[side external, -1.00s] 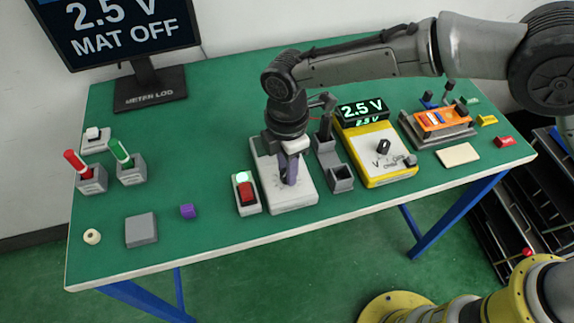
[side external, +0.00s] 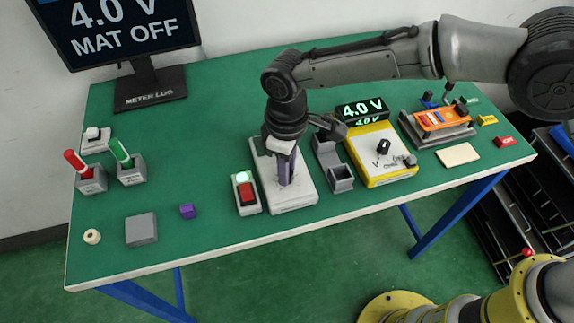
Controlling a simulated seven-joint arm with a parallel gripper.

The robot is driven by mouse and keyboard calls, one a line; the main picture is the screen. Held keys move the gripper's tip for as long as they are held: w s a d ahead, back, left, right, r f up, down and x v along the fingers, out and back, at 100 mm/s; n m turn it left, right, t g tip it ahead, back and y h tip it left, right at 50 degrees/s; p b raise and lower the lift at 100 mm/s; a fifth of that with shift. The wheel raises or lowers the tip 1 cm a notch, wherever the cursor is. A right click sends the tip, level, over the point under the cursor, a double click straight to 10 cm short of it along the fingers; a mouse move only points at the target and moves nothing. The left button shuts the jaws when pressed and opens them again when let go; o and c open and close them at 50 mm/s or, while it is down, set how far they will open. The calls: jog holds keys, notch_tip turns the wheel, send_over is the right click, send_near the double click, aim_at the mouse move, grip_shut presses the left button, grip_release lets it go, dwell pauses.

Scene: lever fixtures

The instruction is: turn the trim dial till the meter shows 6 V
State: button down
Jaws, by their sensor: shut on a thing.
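My gripper (side external: 286,178) points straight down over the white box (side external: 298,203) in the middle of the table. It is shut on the trim dial, which the fingers hide almost wholly. The yellow meter (side external: 370,176) stands to the right of the box. Its raised display (side external: 361,108) reads 4.0 V in green. The black selector knob (side external: 383,147) is on the meter's face. The monitor (side external: 122,28) at the back left reads 4.0 V and MAT OFF.
A red switch box (side external: 247,196) with a lit green lamp stands just left of the white box. A grey holder (side external: 341,179) is close on the right. An orange board (side external: 441,118) sits farther right. Red (side external: 76,161) and green (side external: 121,152) probes stand at the left.

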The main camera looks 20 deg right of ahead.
jog(key=m, duration=0.4)
jog(key=shift+r+m, duration=0.15)
jog(key=shift+m, duration=0.15)
jog(key=m, duration=0.4)
jog(key=shift+m, duration=0.3)
jog(key=m, duration=0.4)
jog(key=shift+m, duration=2.5)
jog(key=c, duration=0.6)
grip_release()
jog(key=shift+c, duration=0.2)
notch_tip(320, 180, up, 14)
